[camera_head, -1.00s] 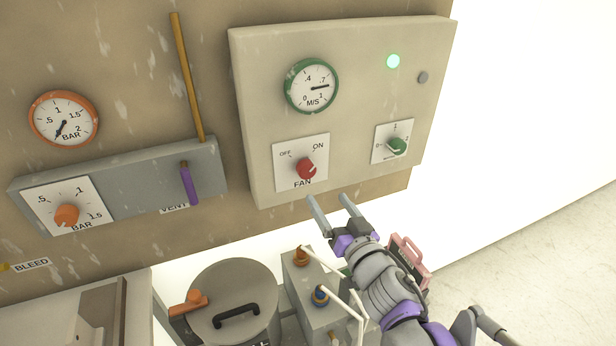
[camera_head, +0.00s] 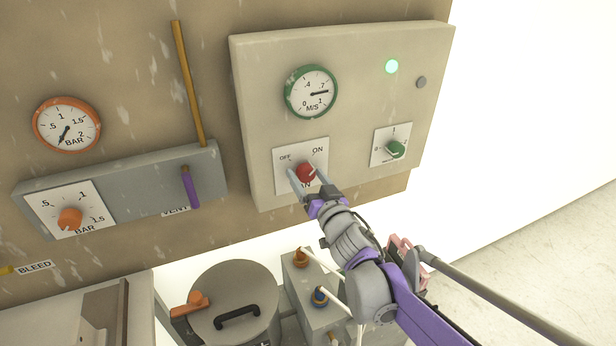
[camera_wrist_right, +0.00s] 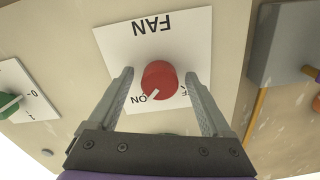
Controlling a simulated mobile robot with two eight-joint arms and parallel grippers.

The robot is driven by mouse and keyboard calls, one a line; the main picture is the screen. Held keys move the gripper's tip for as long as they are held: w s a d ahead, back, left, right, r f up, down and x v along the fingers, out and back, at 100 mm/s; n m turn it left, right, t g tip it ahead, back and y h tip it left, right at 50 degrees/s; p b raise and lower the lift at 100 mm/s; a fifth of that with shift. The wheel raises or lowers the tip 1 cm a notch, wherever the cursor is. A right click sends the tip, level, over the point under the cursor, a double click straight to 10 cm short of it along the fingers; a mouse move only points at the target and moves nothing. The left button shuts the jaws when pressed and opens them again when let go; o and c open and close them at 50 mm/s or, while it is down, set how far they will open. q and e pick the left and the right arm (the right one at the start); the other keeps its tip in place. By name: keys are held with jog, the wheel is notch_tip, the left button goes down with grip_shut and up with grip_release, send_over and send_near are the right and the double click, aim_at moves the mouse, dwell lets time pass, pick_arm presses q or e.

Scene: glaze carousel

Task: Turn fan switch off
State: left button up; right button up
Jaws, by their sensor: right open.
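The fan switch is a red knob (camera_head: 306,173) on a white plate (camera_head: 282,162) marked OFF, ON and FAN, on the beige control box. Its white pointer mark aims at ON in the right wrist view, where the knob (camera_wrist_right: 159,79) shows upside down. My right gripper (camera_head: 307,178) is at the knob, with its open fingers on either side of it. In the right wrist view, gaps show between the knob and both fingers of the gripper (camera_wrist_right: 162,88). The fingers partly cover the FAN label in the head view. My left gripper is not in view.
A grey vent panel (camera_head: 140,187) with a purple-tipped lever lies left. A lidded pot (camera_head: 234,300) stands below.

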grip_shut()
dwell(0.3)
jog(key=n, duration=0.3)
jog(key=shift+n+b, duration=0.3)
jog(key=shift+n, duration=0.1)
jog(key=n, duration=0.4)
jog(key=shift+d+n, duration=0.1)
jog(key=shift+n, duration=0.2)
jog(key=n+p, duration=0.1)
jog(key=n, duration=0.3)
jog(key=n+p, duration=0.1)
jog(key=n, duration=0.4)
jog(key=shift+d, duration=0.1)
jog(key=shift+n, duration=0.3)
